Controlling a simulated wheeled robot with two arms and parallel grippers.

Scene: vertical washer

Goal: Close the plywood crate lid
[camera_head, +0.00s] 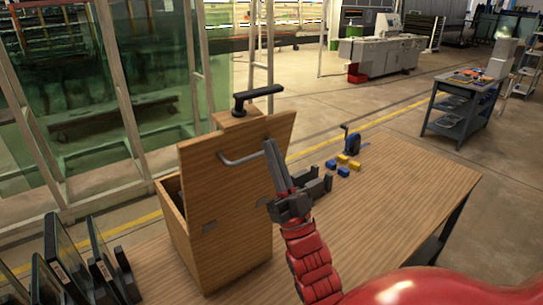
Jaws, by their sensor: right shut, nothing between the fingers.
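The plywood crate (236,262) stands on the left part of the wooden table. Its lid (222,195) is raised and stands steeply tilted, with a bent metal handle (232,161) on the face towards me. A dark gap into the crate shows left of the lid. My right gripper (270,147) is shut and empty, with its fingertips at the handle's right end, in front of the lid. I cannot tell whether they touch the handle or lid. My left gripper is not in view.
Dark framed panels (66,262) stand at the lower left. A black-handled tool on a wooden block (240,113) shows behind the lid. Blue and yellow blocks (343,160) and a blue tool (352,142) lie at the table's back edge. The right of the table (410,190) is clear.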

